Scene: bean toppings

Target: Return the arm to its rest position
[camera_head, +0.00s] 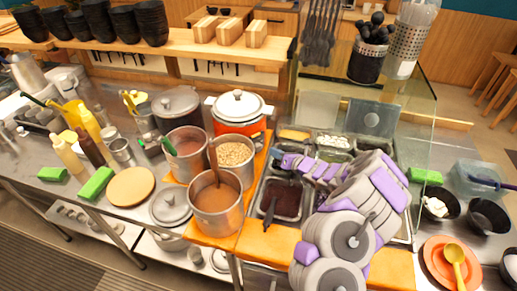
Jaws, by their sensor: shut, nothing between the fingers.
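My arm, grey and purple, rises from the bottom right of the head view and bends back to the left over the topping trays. My gripper (289,161) is at its left end, above the back edge of the metal trays and right of the pot of beans (235,154). It is shut and holds nothing that I can see. The arm hides part of the trays behind it. A tray of dark beans (284,199) with a spoon in it lies just below the gripper.
Open pots, one with brown liquid (216,199), stand left of the gripper. A lidded orange pot (239,113) is behind. A glass guard (419,110) stands behind the trays. Black bowls (489,214) and an orange plate (450,262) with a yellow spoon are at right.

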